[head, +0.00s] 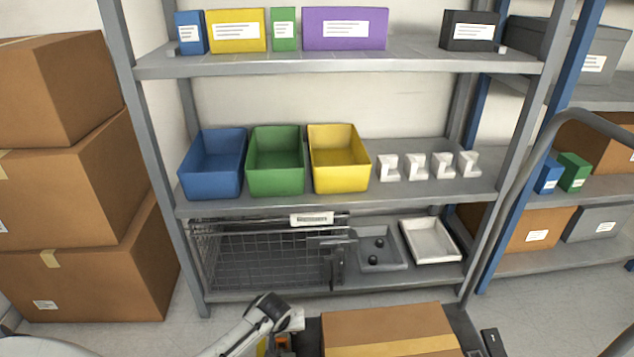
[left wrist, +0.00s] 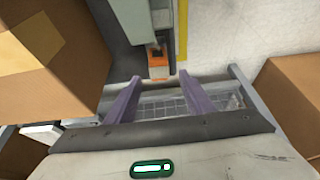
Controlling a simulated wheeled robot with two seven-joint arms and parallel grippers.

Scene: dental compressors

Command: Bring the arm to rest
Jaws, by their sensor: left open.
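My left arm (head: 255,322) comes in at the bottom of the head view, bent, with white links in front of the lower shelf. Its gripper cannot be made out in that view. In the left wrist view my left gripper (left wrist: 160,76) shows two purple-grey fingers spread well apart. Nothing is between them, and they are open and empty. An orange and white part (left wrist: 159,62) shows beyond the fingertips. My right gripper is not in view.
A cardboard box (head: 388,329) sits at the bottom centre, close to my left arm. The shelf rack holds blue (head: 212,182), green (head: 275,180) and yellow (head: 340,178) bins, a wire basket (head: 265,258) and a white tray (head: 431,240). Stacked cartons (head: 95,285) stand at left.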

